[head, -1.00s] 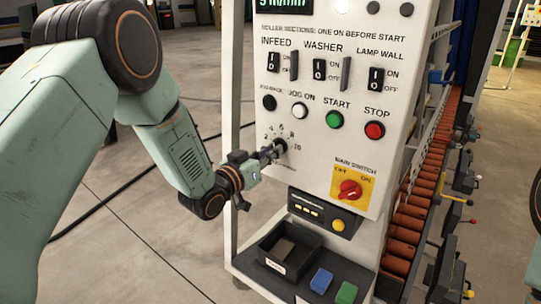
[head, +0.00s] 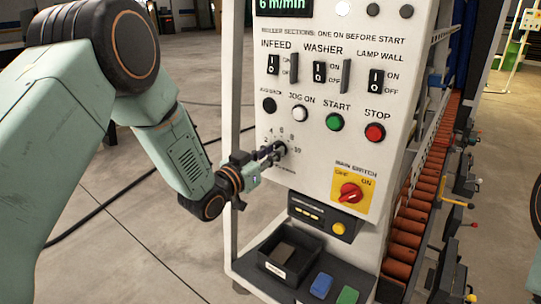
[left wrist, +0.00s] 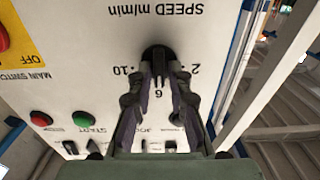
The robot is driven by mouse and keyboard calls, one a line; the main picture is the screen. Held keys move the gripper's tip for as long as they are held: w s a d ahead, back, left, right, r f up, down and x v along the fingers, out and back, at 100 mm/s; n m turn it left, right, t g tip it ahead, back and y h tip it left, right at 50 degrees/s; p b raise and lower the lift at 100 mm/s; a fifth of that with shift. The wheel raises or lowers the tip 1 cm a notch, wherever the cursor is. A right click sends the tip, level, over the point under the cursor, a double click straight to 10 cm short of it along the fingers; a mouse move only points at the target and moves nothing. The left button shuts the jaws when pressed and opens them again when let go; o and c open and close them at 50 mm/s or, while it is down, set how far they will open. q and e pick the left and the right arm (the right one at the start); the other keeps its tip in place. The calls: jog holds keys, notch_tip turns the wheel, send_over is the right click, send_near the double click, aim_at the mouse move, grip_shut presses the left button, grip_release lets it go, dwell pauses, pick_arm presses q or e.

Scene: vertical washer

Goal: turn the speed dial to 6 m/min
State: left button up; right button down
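The speed dial (head: 281,148) is a dark knob on the white control panel, with numbers around it up to 10. The green display (head: 283,4) at the top reads 6 m/min. My left gripper (head: 268,152) reaches the dial from the left and its fingertips are at the knob. In the left wrist view the panel is upside down, and the two fingers (left wrist: 160,72) close on the dark dial (left wrist: 157,52), with the 6 mark showing between them. The fingers partly hide the dial and its pointer. My right gripper is in neither view.
Infeed, washer and lamp wall switches (head: 319,72) sit above the jog, green start (head: 335,122) and red stop buttons. A red main switch (head: 350,193) is at lower right. A dark tray (head: 292,262) is below. Orange rollers (head: 408,222) run along the right.

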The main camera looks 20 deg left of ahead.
pick_arm(q)
jog(key=shift+o, duration=1.2)
jog(key=shift+f, duration=0.15)
jog(key=shift+s, duration=0.1)
jog(key=v, duration=1.2)
